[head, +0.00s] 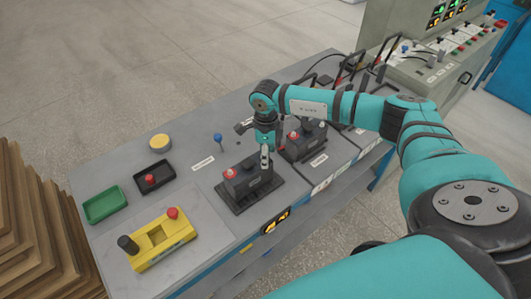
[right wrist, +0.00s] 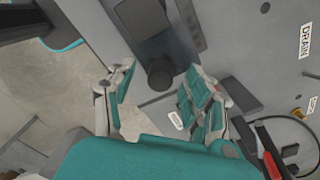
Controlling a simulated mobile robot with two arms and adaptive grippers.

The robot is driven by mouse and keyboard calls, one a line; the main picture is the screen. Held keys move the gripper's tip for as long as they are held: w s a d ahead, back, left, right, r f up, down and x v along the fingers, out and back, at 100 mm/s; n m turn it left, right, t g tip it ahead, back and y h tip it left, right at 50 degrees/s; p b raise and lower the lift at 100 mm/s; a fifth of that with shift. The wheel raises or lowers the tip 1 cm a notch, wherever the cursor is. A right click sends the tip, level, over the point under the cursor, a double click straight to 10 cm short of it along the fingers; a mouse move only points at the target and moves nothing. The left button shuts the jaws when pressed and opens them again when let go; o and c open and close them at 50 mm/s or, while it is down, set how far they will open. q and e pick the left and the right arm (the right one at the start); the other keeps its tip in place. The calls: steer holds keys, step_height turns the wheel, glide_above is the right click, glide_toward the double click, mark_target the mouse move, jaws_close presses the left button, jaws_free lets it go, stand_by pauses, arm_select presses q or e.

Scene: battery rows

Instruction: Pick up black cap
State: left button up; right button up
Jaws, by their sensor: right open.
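A round black cap (right wrist: 159,76) shows in the right wrist view, at the end of a dark battery block (right wrist: 143,20). My right gripper (right wrist: 160,92) is open, with its fingers on either side of the cap in that view; I cannot tell whether they touch it. In the head view my right gripper (head: 265,158) points down at the right end of the front battery (head: 245,183), which has a red cap (head: 230,173) at its left end. The gripper hides the black cap there. My left gripper is not in view.
A second battery (head: 304,144) stands close behind and right of the gripper. On the grey bench (head: 205,205) are a yellow fixture (head: 160,243) with black and red knobs, a green tray (head: 104,205), a black tray (head: 154,175) and a blue-topped pin (head: 217,137).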

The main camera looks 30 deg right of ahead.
steer(key=c, duration=0.9)
steer(key=shift+o, duration=0.2)
steer(key=shift+w+r+b, duration=0.1)
steer(key=shift+r+b, duration=0.5)
steer(key=shift+s+r+b, duration=0.15)
steer(key=shift+r+b, duration=0.2)
steer(key=shift+r, duration=0.15)
steer(key=shift+s+r+b, duration=0.15)
steer(key=shift+r+b, duration=0.15)
steer(key=shift+r, duration=0.2)
steer(key=s+a+r+b, duration=0.1)
steer(key=s+a+b, duration=0.1)
steer(key=s, duration=0.5)
steer(key=s+a+b, duration=0.2)
steer(key=s+a, duration=0.1)
steer(key=s, duration=0.4)
steer(key=shift+s+r+b, duration=0.35)
steer(key=shift+s, duration=0.05)
steer(key=shift+a, duration=0.1)
